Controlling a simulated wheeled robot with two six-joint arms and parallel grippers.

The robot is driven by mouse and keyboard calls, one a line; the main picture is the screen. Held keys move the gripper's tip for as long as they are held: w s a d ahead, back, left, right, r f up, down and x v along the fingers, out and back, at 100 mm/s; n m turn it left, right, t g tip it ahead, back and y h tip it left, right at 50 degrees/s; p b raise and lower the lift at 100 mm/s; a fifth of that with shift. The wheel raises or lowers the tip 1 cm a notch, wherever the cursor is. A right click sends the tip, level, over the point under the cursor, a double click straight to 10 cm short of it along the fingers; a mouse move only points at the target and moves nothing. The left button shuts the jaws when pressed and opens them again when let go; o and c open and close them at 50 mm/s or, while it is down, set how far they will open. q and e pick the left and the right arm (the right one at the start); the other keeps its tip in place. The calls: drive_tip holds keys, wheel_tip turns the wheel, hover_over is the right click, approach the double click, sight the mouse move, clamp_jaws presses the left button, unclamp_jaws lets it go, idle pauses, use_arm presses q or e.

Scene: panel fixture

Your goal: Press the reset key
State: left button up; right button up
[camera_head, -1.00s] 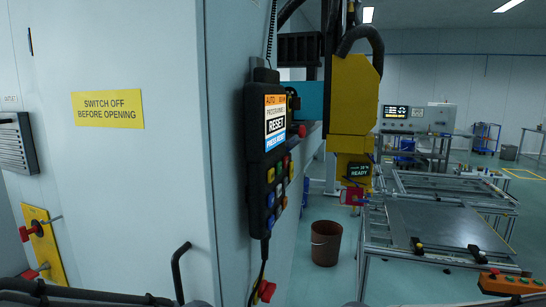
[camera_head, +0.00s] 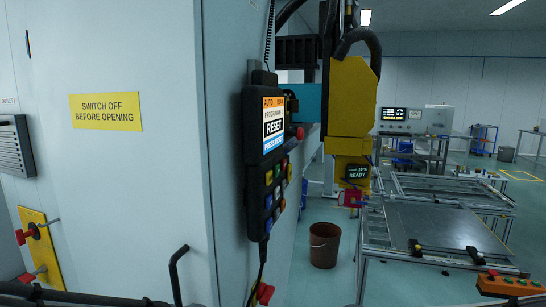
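A black hand-held pendant (camera_head: 253,160) hangs on the corner of the pale cabinet, seen at a slant. Its lit screen (camera_head: 273,124) shows "RESET" in large letters and a blue "PRESS RESET" band below. Under the screen are several small coloured keys (camera_head: 277,192), among them blue, green, red and yellow ones. Their labels are too small to read, so I cannot tell which is the reset key. A red button (camera_head: 300,132) shows at the pendant's right side. Neither of my grippers is in view, and nothing touches the keys.
The cabinet (camera_head: 110,190) fills the left, with a yellow warning sign (camera_head: 105,112) and a black handle (camera_head: 178,272). A yellow machine head (camera_head: 351,100) stands right of the pendant. A brown bucket (camera_head: 324,245) is on the floor beside a metal table (camera_head: 445,225).

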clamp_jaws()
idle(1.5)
